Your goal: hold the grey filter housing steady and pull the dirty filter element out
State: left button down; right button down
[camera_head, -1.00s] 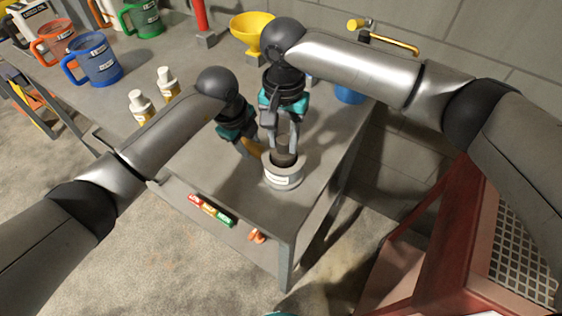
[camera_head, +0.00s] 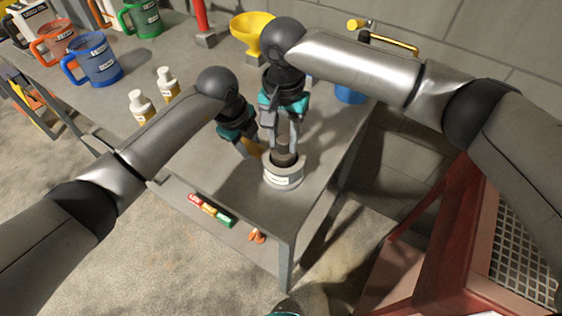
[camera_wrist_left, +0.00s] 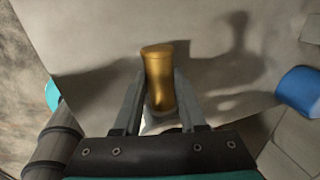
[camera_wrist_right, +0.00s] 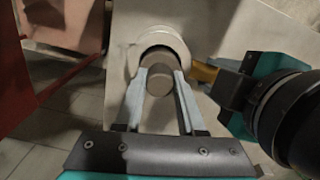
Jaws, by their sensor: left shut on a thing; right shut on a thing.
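The grey filter housing (camera_head: 283,178), a round pot with a white label, stands upright near the right end of the workbench. The dark brown filter element (camera_head: 284,156) stands in its open top, its upper part showing above the rim; its lower part is hidden. My right gripper (camera_head: 287,140) is above the housing, shut on the element; the right wrist view shows the element's round end (camera_wrist_right: 160,82) between the fingers. My left gripper (camera_head: 254,150) is beside the housing, shut on a yellow-gold handle (camera_wrist_left: 160,75). I cannot see clearly how the handle joins the housing.
Red, amber and green labels (camera_head: 210,209) and an orange item (camera_head: 257,236) are at the bench's (camera_head: 262,207) front edge. White bottles (camera_head: 141,105), a blue jug (camera_head: 96,60) and a yellow funnel (camera_head: 252,30) stand farther back. A red frame (camera_head: 430,240) is at right.

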jog(key=shift+r, duration=0.45)
jog(key=shift+r, duration=0.35)
jog(key=shift+r, duration=1.35)
notch_tip(320, 180, up, 7)
jog(key=shift+r, duration=0.2)
dwell(1.2)
pick_arm(q)
jog(key=shift+c, duration=1.9)
grip_release()
